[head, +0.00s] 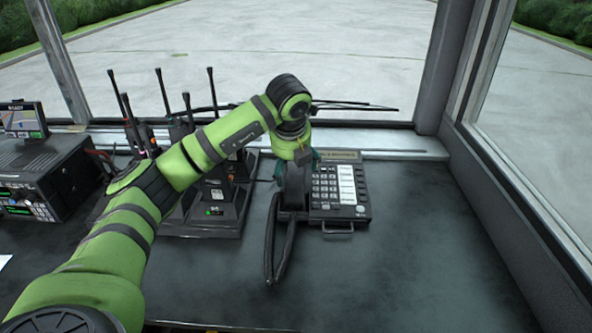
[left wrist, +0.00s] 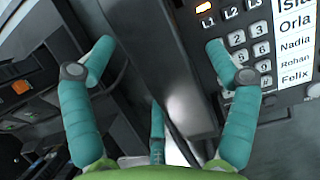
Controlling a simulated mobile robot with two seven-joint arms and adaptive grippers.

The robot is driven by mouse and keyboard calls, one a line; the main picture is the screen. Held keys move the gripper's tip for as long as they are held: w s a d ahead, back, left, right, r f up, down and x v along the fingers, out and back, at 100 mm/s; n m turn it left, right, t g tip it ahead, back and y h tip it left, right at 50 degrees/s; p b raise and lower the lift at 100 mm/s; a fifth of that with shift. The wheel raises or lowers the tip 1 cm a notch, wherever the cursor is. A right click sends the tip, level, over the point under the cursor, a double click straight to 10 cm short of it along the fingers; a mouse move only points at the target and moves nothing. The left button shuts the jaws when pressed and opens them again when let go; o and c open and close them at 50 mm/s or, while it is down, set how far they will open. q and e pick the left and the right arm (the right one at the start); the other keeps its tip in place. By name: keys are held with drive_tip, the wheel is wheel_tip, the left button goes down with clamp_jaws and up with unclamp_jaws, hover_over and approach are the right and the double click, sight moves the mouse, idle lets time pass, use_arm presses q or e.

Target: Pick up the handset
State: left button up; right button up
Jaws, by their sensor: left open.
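The desk phone (head: 340,192) sits on the dark counter, with a keypad and a white name list. Its black handset (head: 293,188) lies along the phone's left side, with the dark cord (head: 271,245) looping down in front. My left gripper (head: 296,163) is over the handset, reaching down from above. In the left wrist view the handset (left wrist: 150,50) runs between the teal fingers of my left gripper (left wrist: 155,60), which are open on either side of it. I cannot tell whether any finger touches it. My right gripper is not in view.
A charger rack (head: 215,215) with several upright radios stands just left of the phone, under my left arm. A radio console (head: 40,180) with a small screen is at the far left. The counter right of the phone is clear up to the window frame.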

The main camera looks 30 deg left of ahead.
use_arm(q)
drive_tip(key=c, duration=1.4)
drive_tip(key=shift+r, duration=0.1)
